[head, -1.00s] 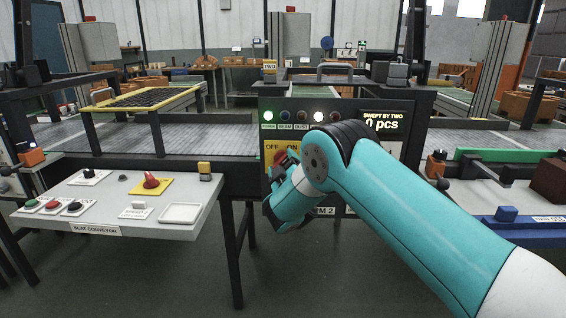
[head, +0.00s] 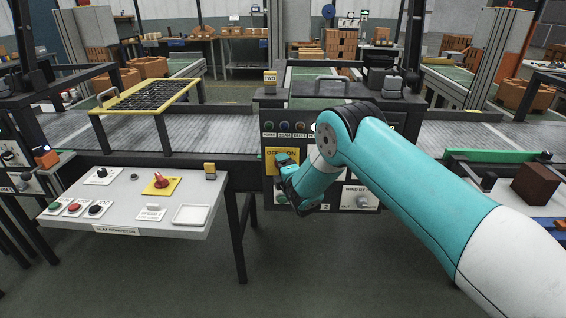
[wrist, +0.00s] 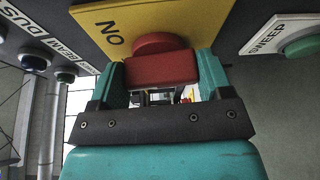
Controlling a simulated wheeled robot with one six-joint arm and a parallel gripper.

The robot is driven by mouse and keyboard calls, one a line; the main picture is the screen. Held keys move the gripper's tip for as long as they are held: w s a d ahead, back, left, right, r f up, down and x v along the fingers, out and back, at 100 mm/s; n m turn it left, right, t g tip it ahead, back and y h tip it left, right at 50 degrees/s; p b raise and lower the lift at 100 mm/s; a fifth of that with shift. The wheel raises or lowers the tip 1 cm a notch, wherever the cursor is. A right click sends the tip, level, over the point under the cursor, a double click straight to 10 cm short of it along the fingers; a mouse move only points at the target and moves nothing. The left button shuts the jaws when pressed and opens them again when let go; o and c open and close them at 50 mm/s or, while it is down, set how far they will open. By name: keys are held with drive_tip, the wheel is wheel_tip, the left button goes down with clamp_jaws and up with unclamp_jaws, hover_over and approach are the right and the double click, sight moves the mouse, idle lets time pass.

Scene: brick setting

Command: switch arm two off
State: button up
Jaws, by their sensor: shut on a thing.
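Arm two's control panel (head: 330,112) stands in the middle of the head view, below a small yellow "TWO" sign (head: 270,82). Its yellow OFF/ON plate (head: 270,167) has OFF at left and ON at right. My gripper (wrist: 160,78) is shut on the red switch knob (wrist: 160,70), with teal fingers on both sides of its handle. In the wrist view, the upside-down ON label (wrist: 112,41) lies left of the knob; OFF is not readable there. In the head view my gripper (head: 283,165) hides the knob. The leftmost panel lamp (head: 268,128) looks dim.
A green knob (wrist: 302,47) marked SWEEP is close beside the gripper in the wrist view. The slat conveyor desk (head: 130,216), with its own red knob (head: 161,180), stands left. My arm covers the panel's right part. Floor in front is clear.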

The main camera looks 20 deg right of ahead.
drive_tip(key=n, duration=0.2)
drive_tip(key=n+g, duration=0.1)
drive_tip(key=shift+a+n+g+h, duration=0.1)
drive_tip(key=shift+n+g+h, duration=0.2)
drive_tip(key=shift+n, duration=0.1)
drive_tip(key=shift+r+n+g+h+b, duration=0.1)
drive_tip(key=shift+n+g+h+b, duration=0.4)
drive_tip(key=shift+n, duration=0.6)
drive_tip(key=o, duration=0.9)
drive_tip(key=shift+b+v, duration=2.45)
drive_tip(key=shift+v, duration=6.25)
